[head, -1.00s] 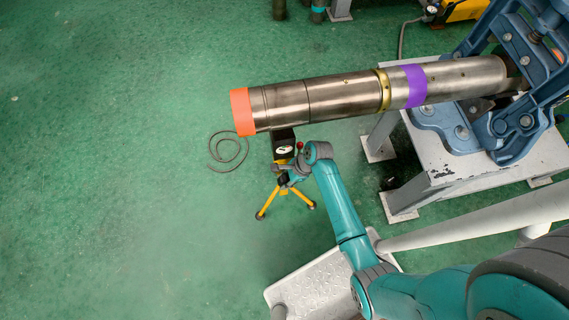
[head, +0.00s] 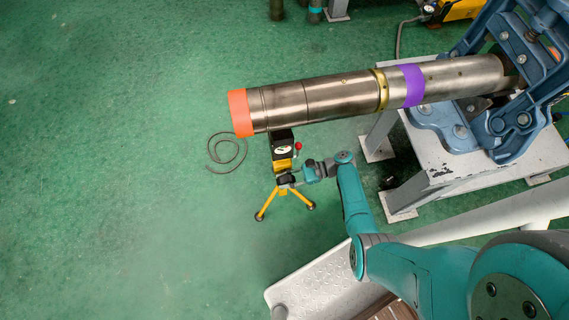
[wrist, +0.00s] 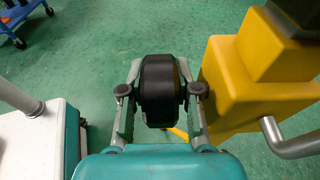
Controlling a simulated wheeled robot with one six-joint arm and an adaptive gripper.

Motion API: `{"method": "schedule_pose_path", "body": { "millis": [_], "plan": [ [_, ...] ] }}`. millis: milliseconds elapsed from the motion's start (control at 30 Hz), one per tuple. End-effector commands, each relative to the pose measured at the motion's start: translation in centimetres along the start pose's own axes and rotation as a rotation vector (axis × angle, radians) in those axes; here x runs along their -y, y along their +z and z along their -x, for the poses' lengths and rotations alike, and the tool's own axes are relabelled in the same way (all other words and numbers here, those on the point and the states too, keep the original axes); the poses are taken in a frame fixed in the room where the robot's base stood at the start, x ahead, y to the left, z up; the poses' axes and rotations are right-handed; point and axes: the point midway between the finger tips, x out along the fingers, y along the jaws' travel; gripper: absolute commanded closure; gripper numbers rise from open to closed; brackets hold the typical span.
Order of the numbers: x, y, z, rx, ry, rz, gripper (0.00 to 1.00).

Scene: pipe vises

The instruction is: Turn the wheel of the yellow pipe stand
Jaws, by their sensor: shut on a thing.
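The yellow pipe stand (head: 283,163) stands on the green floor with its black head under the orange-banded end of a long steel pipe (head: 330,96). In the wrist view its yellow body (wrist: 228,85) fills the right side. Its black wheel (wrist: 160,85) is in the middle of the wrist view, between the two fingers. My gripper (head: 290,180) is at the stand's right side, low under the head. In the wrist view my gripper (wrist: 161,92) is shut on the wheel, one finger on each side. The stand's legs are mostly hidden there.
A blue vise (head: 512,85) on a pale metal bench (head: 450,165) holds the pipe's far end. A white railing (head: 480,217) runs at the lower right. A cable (head: 226,152) lies on the floor left of the stand. The floor at left is clear.

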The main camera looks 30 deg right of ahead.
Motion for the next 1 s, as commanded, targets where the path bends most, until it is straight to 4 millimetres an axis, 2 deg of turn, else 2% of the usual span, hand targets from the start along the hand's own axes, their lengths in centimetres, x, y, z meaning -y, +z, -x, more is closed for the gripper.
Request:
{"method": "schedule_pose_path", "body": {
  "millis": [400,1000],
  "plan": [
    [0.11,0.00,0.20,0.180,0.000,-0.002,1.00],
    [0.09,-0.03,0.29,0.300,0.000,-0.001,1.00]
  ]
}}
